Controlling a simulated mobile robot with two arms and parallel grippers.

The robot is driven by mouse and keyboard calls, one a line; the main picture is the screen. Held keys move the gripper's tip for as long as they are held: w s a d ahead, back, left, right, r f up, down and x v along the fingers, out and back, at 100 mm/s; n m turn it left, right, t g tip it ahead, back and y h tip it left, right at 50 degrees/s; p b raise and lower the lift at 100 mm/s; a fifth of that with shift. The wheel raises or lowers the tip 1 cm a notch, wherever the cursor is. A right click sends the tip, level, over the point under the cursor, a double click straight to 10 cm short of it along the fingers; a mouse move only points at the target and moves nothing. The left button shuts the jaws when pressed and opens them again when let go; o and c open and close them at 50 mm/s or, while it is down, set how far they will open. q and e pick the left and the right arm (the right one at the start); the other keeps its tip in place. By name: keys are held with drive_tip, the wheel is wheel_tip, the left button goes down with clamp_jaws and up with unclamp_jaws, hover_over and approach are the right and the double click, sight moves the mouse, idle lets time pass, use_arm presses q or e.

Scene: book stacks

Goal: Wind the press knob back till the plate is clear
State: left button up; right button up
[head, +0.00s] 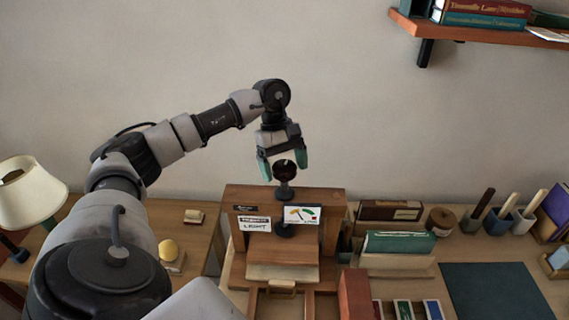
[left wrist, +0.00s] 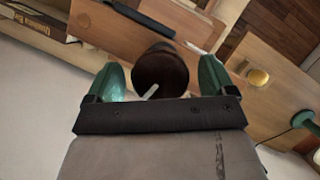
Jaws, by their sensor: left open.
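The wooden press (head: 325,205) stands at the middle of the desk, with labels and a small coloured dial on its front. Its dark round knob (head: 287,172) sits on top on a dark spindle. My left gripper (head: 283,164) points down from above with its green fingers apart, one on each side of the knob. In the left wrist view the knob (left wrist: 160,68) lies between the two fingers, with gaps on both sides. A white mark shows on the knob. The plate (head: 282,272) sits low in the press frame; the contact beneath it is hard to make out. My right gripper is not in view.
A green box (head: 399,242), pen cups (head: 497,221) and a dark green mat (head: 490,291) are on the desk at the right. A lamp (head: 30,192) stands at the left. A wall shelf with books (head: 480,20) hangs at the upper right.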

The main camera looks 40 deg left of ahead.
use_arm(q)
drive_tip(key=shift+f, duration=0.1)
drive_tip(key=c, duration=0.9)
